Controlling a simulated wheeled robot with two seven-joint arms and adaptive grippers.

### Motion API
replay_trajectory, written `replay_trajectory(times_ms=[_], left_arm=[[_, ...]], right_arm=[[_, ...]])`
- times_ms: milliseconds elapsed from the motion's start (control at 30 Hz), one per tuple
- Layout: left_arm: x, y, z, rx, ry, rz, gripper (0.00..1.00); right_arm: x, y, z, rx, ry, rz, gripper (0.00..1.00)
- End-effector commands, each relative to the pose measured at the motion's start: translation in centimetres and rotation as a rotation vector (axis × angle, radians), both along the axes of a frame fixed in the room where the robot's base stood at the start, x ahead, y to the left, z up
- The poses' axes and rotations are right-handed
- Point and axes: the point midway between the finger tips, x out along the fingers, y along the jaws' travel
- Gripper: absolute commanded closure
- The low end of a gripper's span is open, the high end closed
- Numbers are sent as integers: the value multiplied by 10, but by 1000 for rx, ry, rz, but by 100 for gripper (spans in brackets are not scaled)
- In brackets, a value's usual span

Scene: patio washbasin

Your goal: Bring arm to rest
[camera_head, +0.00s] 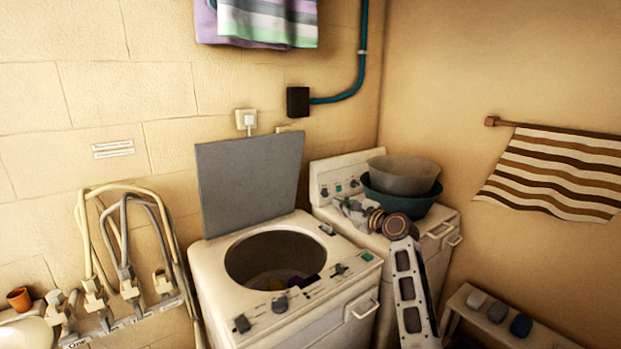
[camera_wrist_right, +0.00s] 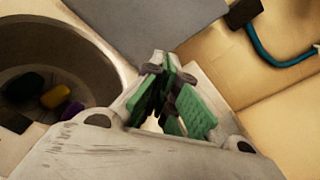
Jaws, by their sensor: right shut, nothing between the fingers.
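My right arm (camera_head: 408,285) rises from the bottom of the head view, in front of the right-hand machine. Its gripper (camera_head: 342,204) points left, in front of the machine's control panel and near the open washer's right edge. In the right wrist view the gripper's green-padded fingers (camera_wrist_right: 168,92) are together, with nothing between them. The fingers show over the grey lid and the wall behind. My left gripper is not in view.
The open washer (camera_head: 210,267) has its grey lid (camera_head: 250,181) raised and coloured items (camera_wrist_right: 57,96) in its drum. Stacked basins (camera_head: 403,175) stand on the right-hand machine (camera_head: 440,216). Hoses and taps (camera_head: 125,265) are at left. A low bench (camera_head: 500,333) is at lower right.

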Motion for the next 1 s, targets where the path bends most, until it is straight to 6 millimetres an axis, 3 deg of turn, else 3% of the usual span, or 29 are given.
replay_trajectory(times_ms=[100, 500, 1000], left_arm=[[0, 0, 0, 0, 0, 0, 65], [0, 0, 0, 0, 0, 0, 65], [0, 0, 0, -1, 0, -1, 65]], right_arm=[[-17, -7, -35, -139, -15, 9, 100], [-81, -28, -134, -597, -68, 94, 100], [-183, -55, -232, -1123, -124, 319, 100]])
